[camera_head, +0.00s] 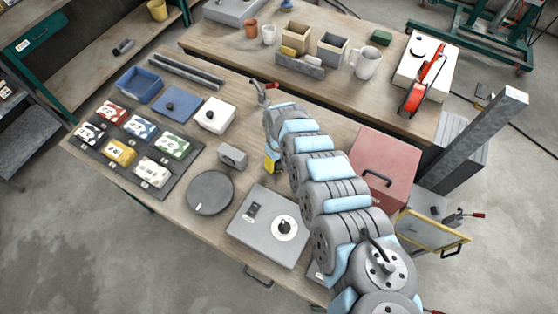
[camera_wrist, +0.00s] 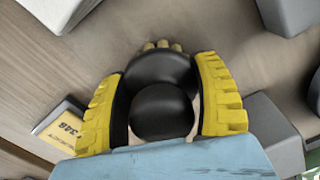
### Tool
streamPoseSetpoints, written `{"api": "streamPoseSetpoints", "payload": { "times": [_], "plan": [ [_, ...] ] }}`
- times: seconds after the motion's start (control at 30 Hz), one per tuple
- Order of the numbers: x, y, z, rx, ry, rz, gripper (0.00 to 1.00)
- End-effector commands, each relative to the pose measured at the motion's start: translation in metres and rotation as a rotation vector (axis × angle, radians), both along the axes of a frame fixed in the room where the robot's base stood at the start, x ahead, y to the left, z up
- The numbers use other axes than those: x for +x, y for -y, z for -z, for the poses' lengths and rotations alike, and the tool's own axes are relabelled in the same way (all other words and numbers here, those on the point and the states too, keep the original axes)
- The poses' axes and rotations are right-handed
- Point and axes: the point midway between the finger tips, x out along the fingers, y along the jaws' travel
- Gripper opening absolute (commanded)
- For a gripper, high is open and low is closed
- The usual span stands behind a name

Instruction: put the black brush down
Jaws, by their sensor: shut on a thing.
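The black brush (camera_wrist: 163,108) is seen from close above in the wrist view. It has a dark rounded body, with pale tan bristle-like tufts showing past its far end. My gripper (camera_wrist: 162,85) has a yellow ribbed finger on either side of the brush and is shut on it. The head view shows my gripper (camera_head: 271,163) low over the middle of the near wooden table (camera_head: 178,217), mostly hidden behind my arm. The brush cannot be made out there. Whether it touches the tabletop is not clear.
A grey block (camera_head: 232,155) stands close left of my gripper. Nearby are a white box with a black knob (camera_head: 214,115), a dark round disc (camera_head: 210,193), a grey instrument box (camera_head: 268,225) and a red box (camera_head: 385,165). A dark tray (camera_head: 128,167) holds several packets. Bare wood shows between them.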

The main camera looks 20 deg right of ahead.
Motion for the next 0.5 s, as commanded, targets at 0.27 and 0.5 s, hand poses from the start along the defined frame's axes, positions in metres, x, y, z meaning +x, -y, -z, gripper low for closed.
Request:
{"api": "streamPoseSetpoints", "payload": {
  "times": [0.27,0.5],
  "plan": [
    [0.0007,0.0001,0.0012,-0.001,0.001,0.0,0.38],
    [0.0008,0.0003,0.0017,0.0,0.002,0.0,0.94]
  ]
}}
